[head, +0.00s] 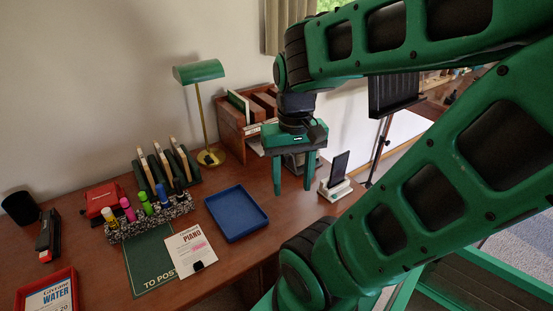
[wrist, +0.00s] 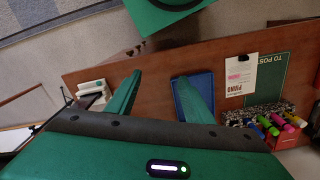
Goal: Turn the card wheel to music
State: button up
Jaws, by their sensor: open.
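My gripper (head: 293,188) is open and empty, its two green fingers pointing down above the right part of the brown desk (head: 262,215). In the wrist view the fingers (wrist: 160,78) are spread apart with nothing between them. I cannot clearly make out the card wheel. A greyish thing (head: 294,161) shows partly behind the gripper in the head view; it is mostly hidden, and I cannot tell whether it is the wheel. No card lettered "music" is readable.
A dark phone on a white stand (head: 338,180) is right of the gripper. A blue tray (head: 237,213) lies to its left. A brass lamp (head: 202,110) and a wooden file box (head: 236,130) stand behind. Markers in a speckled holder (head: 150,218) are farther left.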

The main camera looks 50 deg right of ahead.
jog(key=w+d+f+m+g+h, duration=0.1)
jog(key=w+d+f+m+h, duration=0.3)
jog(key=w, duration=0.4)
jog(key=w+d+f+m+g+h, duration=0.1)
jog(key=w+d+f+m+h, duration=0.2)
jog(key=w+m+h, duration=0.3)
jog(key=w+d+f+m+g+h, duration=0.1)
jog(key=w+d+f+m+h, duration=0.25)
jog(key=w, duration=0.55)
jog(key=x, duration=1)
jog(key=shift+s+a+f, duration=0.1)
jog(key=shift+a+f, duration=0.05)
jog(key=shift+f, duration=0.2)
jog(key=c, duration=1)
